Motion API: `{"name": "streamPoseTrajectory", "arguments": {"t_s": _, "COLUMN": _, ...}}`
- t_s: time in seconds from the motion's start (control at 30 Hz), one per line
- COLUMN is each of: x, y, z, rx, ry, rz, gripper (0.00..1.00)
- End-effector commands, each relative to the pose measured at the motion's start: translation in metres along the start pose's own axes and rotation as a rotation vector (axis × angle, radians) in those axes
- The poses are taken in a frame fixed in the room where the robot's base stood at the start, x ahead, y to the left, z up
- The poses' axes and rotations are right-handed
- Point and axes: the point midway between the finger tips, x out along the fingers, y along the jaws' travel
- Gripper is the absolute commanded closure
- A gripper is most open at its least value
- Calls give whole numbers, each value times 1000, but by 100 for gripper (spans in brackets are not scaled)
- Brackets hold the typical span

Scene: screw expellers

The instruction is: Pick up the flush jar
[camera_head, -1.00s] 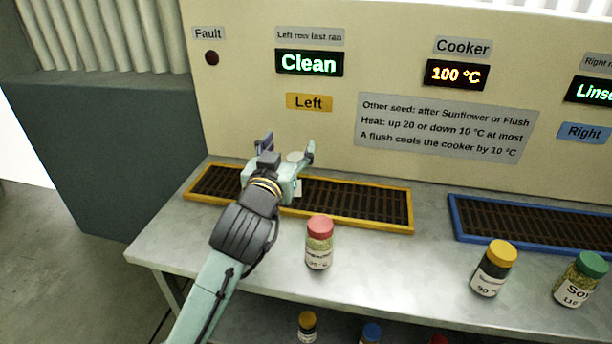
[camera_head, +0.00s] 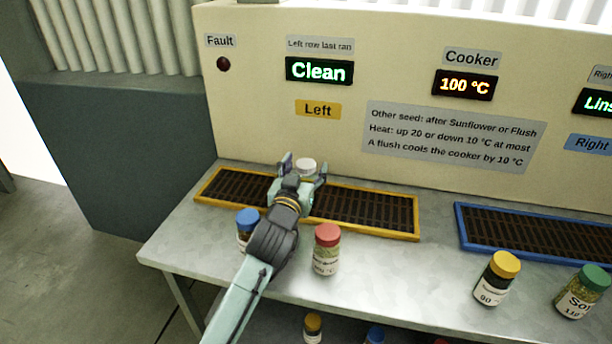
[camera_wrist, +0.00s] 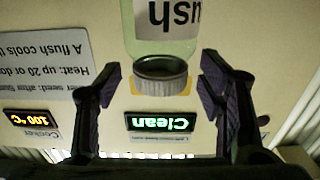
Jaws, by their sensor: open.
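The flush jar has a white lid (camera_head: 306,166) and stands at the left feed grate, mostly hidden behind my gripper in the head view. In the wrist view, which is upside down, its clear, pale green body (camera_wrist: 165,40) shows a label ending in "ush". Its grey-white ribbed lid (camera_wrist: 160,72) faces the lower part of that picture. My gripper (camera_wrist: 160,78) is open, with one dark finger on each side of the jar at lid height. Gaps show between both fingers and the lid. In the head view, my gripper (camera_head: 304,171) is over the yellow-framed grate.
A blue-lidded jar (camera_head: 247,219) and a red-lidded jar (camera_head: 326,251) stand close to my arm. Yellow-lidded (camera_head: 495,279) and green-lidded (camera_head: 584,291) jars stand farther right. The yellow-framed grate (camera_head: 375,208) lies before the panel (camera_head: 400,50). More jars sit below the bench.

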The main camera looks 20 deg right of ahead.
Motion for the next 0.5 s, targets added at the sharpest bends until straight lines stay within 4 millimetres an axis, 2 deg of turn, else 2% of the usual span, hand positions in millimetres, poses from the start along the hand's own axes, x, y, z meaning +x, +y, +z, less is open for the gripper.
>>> {"name": "streamPoseTrajectory", "arguments": {"t_s": 0.1, "x": 10, "y": 1, "z": -1, "rx": 1, "ry": 0, "rz": 1, "gripper": 38}}
{"name": "streamPoseTrajectory", "arguments": {"t_s": 0.33, "x": 12, "y": 0, "z": 0, "rx": 0, "ry": 1, "rz": 0, "gripper": 38}}
{"name": "streamPoseTrajectory", "arguments": {"t_s": 0.5, "x": 12, "y": 0, "z": 0, "rx": 0, "ry": 1, "rz": 0, "gripper": 48}}
